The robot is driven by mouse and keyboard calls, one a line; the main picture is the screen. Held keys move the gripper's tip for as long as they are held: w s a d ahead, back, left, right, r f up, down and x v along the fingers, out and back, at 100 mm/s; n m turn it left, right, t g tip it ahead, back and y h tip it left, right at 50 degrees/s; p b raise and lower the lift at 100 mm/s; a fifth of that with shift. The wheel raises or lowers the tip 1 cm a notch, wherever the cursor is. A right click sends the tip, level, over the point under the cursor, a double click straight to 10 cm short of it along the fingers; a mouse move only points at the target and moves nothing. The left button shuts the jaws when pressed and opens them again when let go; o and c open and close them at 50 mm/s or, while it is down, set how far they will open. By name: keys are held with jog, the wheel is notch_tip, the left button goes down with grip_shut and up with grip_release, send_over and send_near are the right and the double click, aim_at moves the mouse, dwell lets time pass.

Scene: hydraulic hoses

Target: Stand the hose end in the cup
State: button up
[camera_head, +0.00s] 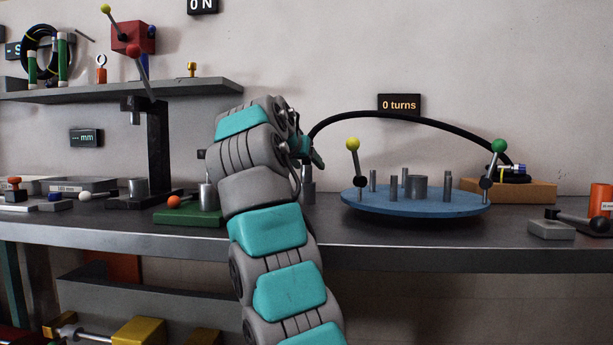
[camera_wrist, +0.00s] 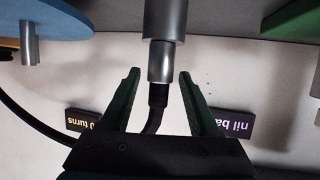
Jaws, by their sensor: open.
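The black hose (camera_head: 405,116) arches from my gripper area over to the right. In the wrist view, which is upside down, its black end (camera_wrist: 158,95) carries a grey metal fitting (camera_wrist: 160,62). The fitting runs straight into a wider grey cylinder, apparently the cup (camera_wrist: 167,20), and looks upright in line with it. In the head view the cup (camera_head: 308,194) stands on the bench, partly hidden by my arm. My gripper (camera_wrist: 160,74) is open, with one finger on each side of the fitting and a visible gap on both sides. It also shows in the head view (camera_head: 313,152).
A blue turntable (camera_head: 416,207) with pegs and two ball-topped levers stands to the right. A wooden block (camera_head: 535,192) sits behind it at the hose's far end. A green plate (camera_head: 188,217) and a black press (camera_head: 157,150) are at left.

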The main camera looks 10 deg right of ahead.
jog(key=x, duration=0.2)
jog(key=shift+w+d+f, duration=0.1)
jog(key=shift+w+d, duration=0.05)
jog(key=shift+w, duration=0.15)
grip_shut()
dwell(0.3)
